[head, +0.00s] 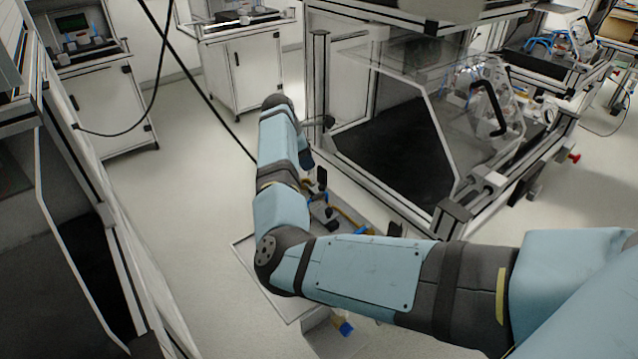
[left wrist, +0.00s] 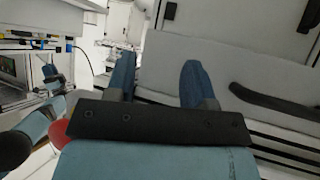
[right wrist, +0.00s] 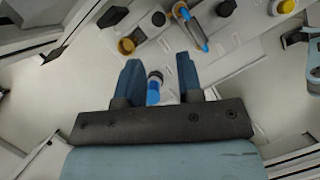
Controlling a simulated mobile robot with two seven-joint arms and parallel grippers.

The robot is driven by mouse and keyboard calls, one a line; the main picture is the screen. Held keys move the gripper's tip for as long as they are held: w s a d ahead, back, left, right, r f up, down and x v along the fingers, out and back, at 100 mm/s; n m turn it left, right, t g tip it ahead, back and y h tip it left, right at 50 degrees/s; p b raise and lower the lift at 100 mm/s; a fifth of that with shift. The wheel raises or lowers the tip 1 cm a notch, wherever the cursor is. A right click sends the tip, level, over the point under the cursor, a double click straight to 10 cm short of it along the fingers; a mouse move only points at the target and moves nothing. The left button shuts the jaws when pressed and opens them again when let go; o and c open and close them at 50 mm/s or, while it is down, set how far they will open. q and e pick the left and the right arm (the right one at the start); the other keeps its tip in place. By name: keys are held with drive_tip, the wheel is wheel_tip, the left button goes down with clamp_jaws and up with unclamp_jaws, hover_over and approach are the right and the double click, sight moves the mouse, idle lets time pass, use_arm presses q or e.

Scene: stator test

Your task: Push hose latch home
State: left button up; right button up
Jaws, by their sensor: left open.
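My right gripper (right wrist: 160,68) is open in the right wrist view, its two blue fingers apart. A blue part with a grey and dark top (right wrist: 154,88) shows in the gap between them; I cannot tell whether it touches a finger. Beyond the fingertips are a blue fitting with an orange edge (right wrist: 198,38) and several round knobs, one yellow (right wrist: 287,6). I cannot tell which part is the hose latch. In the head view my right arm hides most of its gripper and the parts below. My left gripper (left wrist: 158,70) is open and empty in the left wrist view.
A grey tray or board (head: 247,250) with small parts lies under my right arm. A framed station with a clear guard and black handle (head: 488,105) stands behind. A dark curved handle (left wrist: 275,104) is right of my left gripper. Open floor (head: 185,215) lies left of the tray.

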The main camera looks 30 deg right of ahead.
sight(322, 186)
drive_tip(key=b+x, duration=0.1)
drive_tip(key=x, duration=0.9)
drive_tip(key=shift+d+f, duration=0.2)
